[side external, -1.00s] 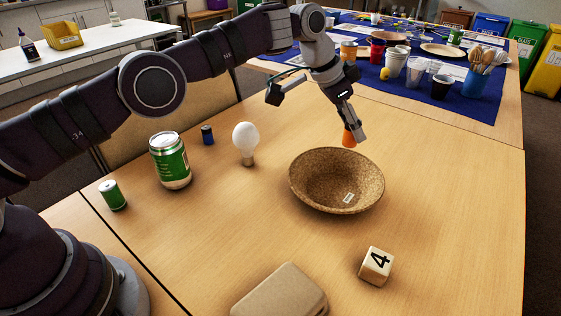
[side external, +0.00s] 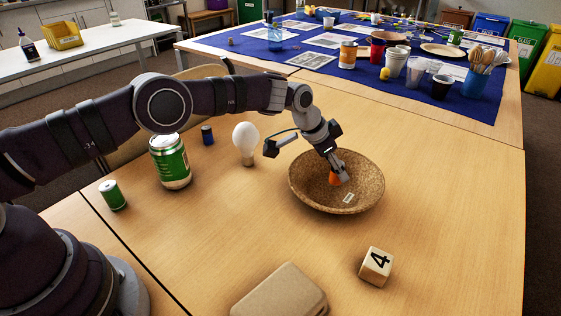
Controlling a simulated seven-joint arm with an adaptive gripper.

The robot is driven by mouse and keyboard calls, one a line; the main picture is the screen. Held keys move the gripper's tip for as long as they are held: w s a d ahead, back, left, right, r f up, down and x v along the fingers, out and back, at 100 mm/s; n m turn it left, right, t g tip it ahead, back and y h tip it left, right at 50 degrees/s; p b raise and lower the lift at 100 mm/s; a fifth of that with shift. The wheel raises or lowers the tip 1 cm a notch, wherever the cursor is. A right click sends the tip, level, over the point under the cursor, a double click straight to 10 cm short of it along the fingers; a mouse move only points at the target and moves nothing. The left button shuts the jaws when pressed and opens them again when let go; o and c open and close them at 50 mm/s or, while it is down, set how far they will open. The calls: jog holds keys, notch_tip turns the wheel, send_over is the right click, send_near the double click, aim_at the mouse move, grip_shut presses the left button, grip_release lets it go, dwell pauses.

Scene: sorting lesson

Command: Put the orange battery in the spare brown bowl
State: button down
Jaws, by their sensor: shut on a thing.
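The brown speckled bowl (side external: 363,195) sits upright on the wooden table, with a small white label inside. My gripper (side external: 338,178) reaches down inside the bowl's rim from the back left. It is shut on the orange battery (side external: 333,179), of which only a small part shows beside the fingers. The battery is over the bowl's inside. I cannot tell whether it touches the bowl's bottom.
A white bulb (side external: 245,140), a green can (side external: 172,163), a blue battery (side external: 207,135) and a green battery (side external: 112,195) stand to the left. A number cube (side external: 376,265) and a tan box (side external: 280,292) are in front. The table right of the bowl is clear.

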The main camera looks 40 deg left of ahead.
jog(key=shift+f, duration=0.15)
jog(key=c, duration=0.8)
grip_release()
notch_tip(320, 180, up, 7)
jog(key=shift+r, duration=0.1)
